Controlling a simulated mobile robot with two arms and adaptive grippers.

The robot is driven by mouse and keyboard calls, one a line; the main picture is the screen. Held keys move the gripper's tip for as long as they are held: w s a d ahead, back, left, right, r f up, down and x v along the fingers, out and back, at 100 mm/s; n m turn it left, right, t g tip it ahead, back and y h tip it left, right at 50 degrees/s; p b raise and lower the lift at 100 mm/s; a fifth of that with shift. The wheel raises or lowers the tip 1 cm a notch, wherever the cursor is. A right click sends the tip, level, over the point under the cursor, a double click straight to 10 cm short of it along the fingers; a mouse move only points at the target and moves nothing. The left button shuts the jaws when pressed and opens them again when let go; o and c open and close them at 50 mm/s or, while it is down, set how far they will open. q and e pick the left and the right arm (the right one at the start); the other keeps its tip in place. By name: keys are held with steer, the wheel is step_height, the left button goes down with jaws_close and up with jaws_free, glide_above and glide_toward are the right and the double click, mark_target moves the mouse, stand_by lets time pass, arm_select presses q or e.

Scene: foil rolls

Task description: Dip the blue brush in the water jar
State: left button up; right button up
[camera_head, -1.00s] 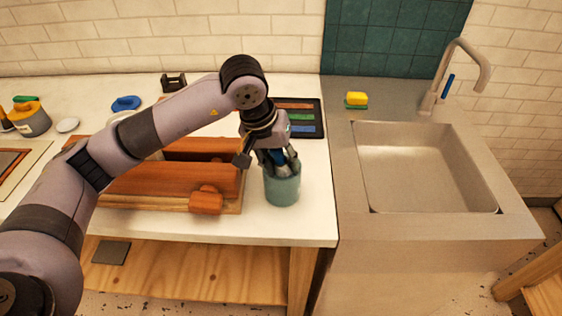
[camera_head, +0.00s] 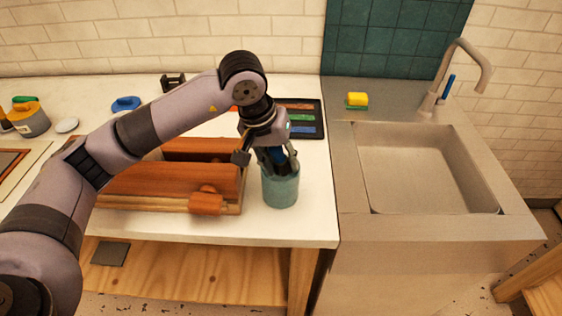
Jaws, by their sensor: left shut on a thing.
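The teal water jar (camera_head: 280,189) stands upright on the white counter, near its right end. My left gripper (camera_head: 277,158) is directly above the jar with its fingers pointing down at the mouth. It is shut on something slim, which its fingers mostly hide. I cannot make out the blue brush itself, nor whether its tip is inside the jar. My right gripper is not in view.
A wooden box (camera_head: 165,184) stands just left of the jar. A dark tray with coloured strips (camera_head: 302,118) lies behind the jar. To the right are a sink (camera_head: 425,170), a tap (camera_head: 465,62) and a yellow-green sponge (camera_head: 357,101).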

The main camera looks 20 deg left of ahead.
arm_select(q)
steer(key=shift+r+p, duration=0.9)
steer(key=shift+r, duration=2.05)
steer(key=shift+r, duration=0.15)
steer(key=shift+r+p, duration=0.9)
steer(key=shift+r, duration=1)
